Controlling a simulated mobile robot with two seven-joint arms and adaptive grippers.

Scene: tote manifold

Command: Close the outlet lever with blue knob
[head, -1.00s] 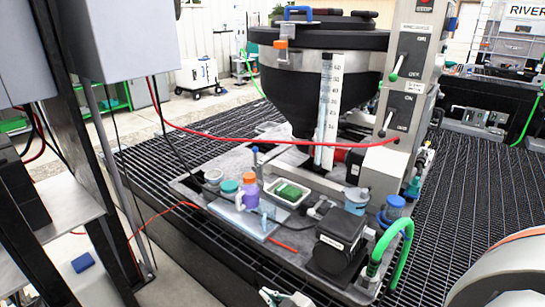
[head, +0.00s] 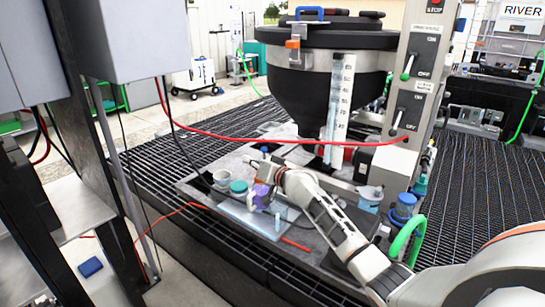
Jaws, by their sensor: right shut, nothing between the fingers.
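The outlet lever's blue knob (head: 264,150) shows as a small spot among the fittings below the black conical tank (head: 315,95). Most of the lever below it is hidden behind my right gripper. My right gripper (head: 260,161) reaches in from the lower right over the grey base plate. Its fingers are shut and hold nothing. The tips are close to the blue knob, but I cannot tell whether they touch the lever. My left gripper is not in view.
A teal-lidded jar (head: 239,188), a purple bottle (head: 262,194) and a blue tray (head: 250,220) lie close below the gripper. A red hose (head: 260,138) crosses above it. A control column (head: 415,90) stands at the right.

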